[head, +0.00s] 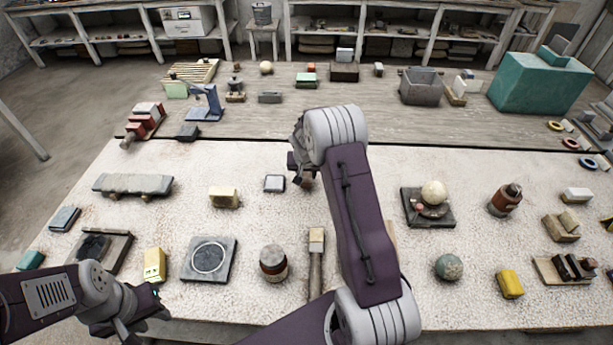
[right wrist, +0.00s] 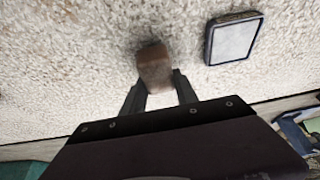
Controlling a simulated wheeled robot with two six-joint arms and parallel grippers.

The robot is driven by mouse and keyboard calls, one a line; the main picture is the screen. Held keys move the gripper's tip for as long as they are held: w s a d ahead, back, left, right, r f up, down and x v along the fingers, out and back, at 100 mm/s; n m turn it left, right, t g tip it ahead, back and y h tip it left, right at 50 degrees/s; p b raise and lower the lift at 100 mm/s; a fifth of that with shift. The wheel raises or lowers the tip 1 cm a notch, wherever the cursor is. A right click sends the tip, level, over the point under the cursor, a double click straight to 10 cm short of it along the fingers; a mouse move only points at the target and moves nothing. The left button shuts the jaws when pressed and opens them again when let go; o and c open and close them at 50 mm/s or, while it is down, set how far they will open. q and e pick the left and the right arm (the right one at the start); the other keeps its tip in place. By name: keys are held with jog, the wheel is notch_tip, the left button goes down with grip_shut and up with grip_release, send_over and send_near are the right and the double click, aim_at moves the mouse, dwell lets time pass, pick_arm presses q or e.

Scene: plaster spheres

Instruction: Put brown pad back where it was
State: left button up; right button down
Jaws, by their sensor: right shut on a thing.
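The brown pad (right wrist: 154,68) is a small brown block between the fingertips of my right gripper (right wrist: 157,88) in the right wrist view. The gripper is shut on it, close over the pale speckled tabletop; whether the pad touches the surface I cannot tell. In the head view my right gripper (head: 299,168) is at the table's middle, right of a small white-faced tile (head: 274,183), and my arm partly hides it. The tile also shows in the right wrist view (right wrist: 234,39). My left gripper (head: 135,312) is at the front left; its jaw opening is unclear.
A slab with a ring (head: 209,260), a brown-banded jar (head: 273,263) and a wooden-handled tool (head: 316,255) lie in front. A yellow block (head: 223,197) is to the left. A ball on a dark stand (head: 433,195) and a greenish sphere (head: 448,267) are to the right.

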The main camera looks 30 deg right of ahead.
jog(key=shift+w+f, duration=0.15)
jog(key=shift+f, duration=0.7)
jog(key=shift+f, duration=0.15)
jog(key=c, duration=0.9)
grip_release()
jog(key=shift+c, duration=0.2)
